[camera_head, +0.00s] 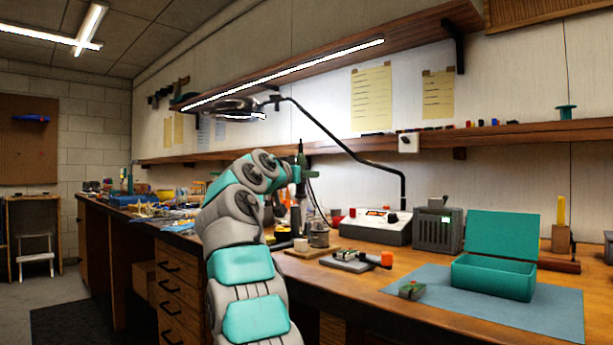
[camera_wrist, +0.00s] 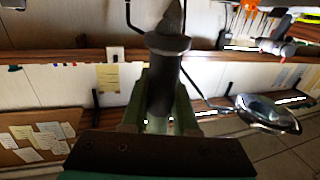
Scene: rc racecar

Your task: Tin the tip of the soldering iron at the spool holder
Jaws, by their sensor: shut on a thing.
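My gripper (camera_wrist: 160,102) is shut around the dark handle of the soldering iron (camera_wrist: 168,45). In the wrist view the iron has a wide collar and a grey tapered end pointing to the top of the picture. In the head view my gripper (camera_head: 299,172) is raised above the bench, and the iron (camera_head: 301,152) shows as a thin dark upright shape. The iron's tip is apart from anything I can make out. I cannot tell for sure which item is the spool holder; small items on a wooden board (camera_head: 305,251) stand below my gripper, partly behind my arm.
A soldering station (camera_head: 376,227), a grey box (camera_head: 438,230) and an open teal box (camera_head: 493,277) on a blue mat (camera_head: 560,308) stand to the right. A lamp (camera_head: 233,106) on a bent arm hangs above. A shelf (camera_head: 520,134) runs along the wall.

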